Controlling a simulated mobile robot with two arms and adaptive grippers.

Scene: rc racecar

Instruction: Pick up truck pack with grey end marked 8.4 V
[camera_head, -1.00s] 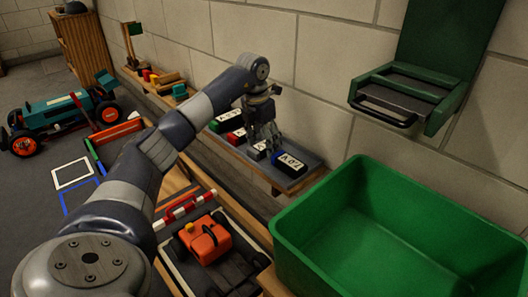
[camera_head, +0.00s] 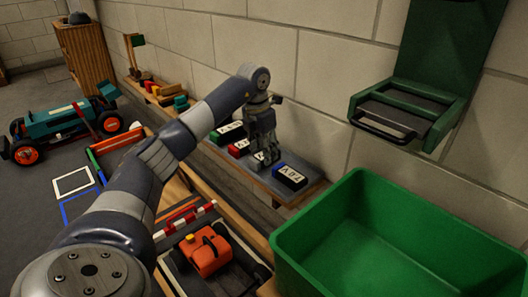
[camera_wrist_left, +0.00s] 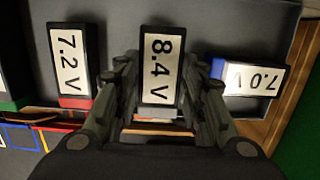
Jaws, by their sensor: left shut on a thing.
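The truck pack marked 8.4 V (camera_wrist_left: 162,65) is black with a white label, and its grey end (camera_wrist_left: 160,112) points down in the left wrist view. My left gripper (camera_wrist_left: 165,95) has a finger on each side of this pack near the grey end and is shut on it. In the head view my left gripper (camera_head: 264,160) is over the wall shelf and hides most of the pack. I cannot tell whether the pack is clear of the shelf. My right gripper is not in view.
The red-ended 7.2 V pack (camera_wrist_left: 70,60) and blue-ended 7.0 V pack (camera_wrist_left: 255,77) lie on either side. A green-ended pack (camera_head: 229,132) lies farther left on the shelf (camera_head: 312,188). A large green bin (camera_head: 360,240) stands at the right, below a green wall bracket (camera_head: 410,105).

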